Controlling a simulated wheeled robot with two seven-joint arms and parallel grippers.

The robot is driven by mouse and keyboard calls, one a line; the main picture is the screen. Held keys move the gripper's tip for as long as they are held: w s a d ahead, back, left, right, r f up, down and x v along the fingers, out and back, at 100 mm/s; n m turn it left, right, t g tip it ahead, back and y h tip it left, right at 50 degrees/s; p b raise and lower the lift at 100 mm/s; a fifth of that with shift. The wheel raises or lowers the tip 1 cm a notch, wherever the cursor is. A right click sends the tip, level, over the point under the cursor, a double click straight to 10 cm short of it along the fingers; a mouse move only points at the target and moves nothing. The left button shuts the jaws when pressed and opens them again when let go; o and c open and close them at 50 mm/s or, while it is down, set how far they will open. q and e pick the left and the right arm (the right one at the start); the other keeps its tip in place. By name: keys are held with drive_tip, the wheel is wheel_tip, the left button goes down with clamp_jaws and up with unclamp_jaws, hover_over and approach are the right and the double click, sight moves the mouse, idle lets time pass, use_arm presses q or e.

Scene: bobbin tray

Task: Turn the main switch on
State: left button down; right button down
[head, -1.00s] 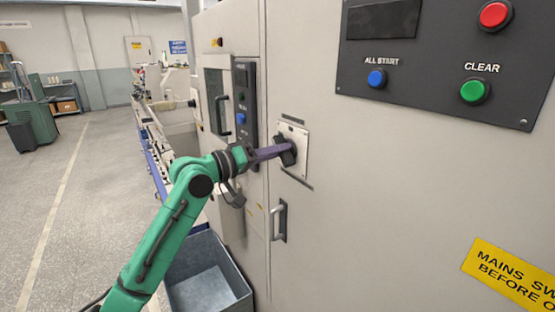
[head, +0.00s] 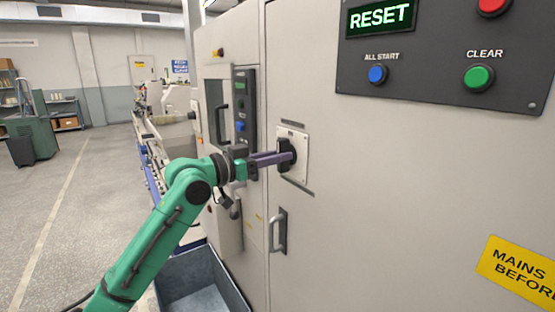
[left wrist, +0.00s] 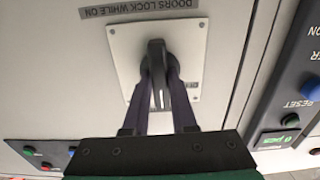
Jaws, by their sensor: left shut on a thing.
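The main switch (head: 286,145) is a black rotary handle on a pale square plate (head: 302,147) on the grey cabinet door. Its handle stands upright in the head view. My left gripper (head: 289,158) is shut on the handle, with its purple fingers on either side. In the left wrist view the handle (left wrist: 157,52) sits between the two fingers (left wrist: 159,80), which hide part of it and of the plate lettering. The display (head: 380,18) on the dark panel is lit green and reads RESET. My right gripper is not in view.
A dark panel (head: 430,65) carries a blue ALL START button (head: 378,74), a green CLEAR button (head: 478,77) and a red button (head: 492,4). A door handle (head: 278,230) lies below the switch. A grey bin (head: 233,289) stands on the floor below my arm.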

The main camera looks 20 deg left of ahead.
use_arm(q)
drive_tip(key=shift+f+m, duration=0.1)
drive_tip(key=shift+m, duration=0.2)
drive_tip(key=c, duration=0.7)
unclamp_jaws()
drive_tip(key=b+v, duration=0.7)
drive_tip(key=v, duration=0.7)
drive_tip(key=shift+s+a, duration=0.1)
drive_tip(key=shift+s, duration=0.15)
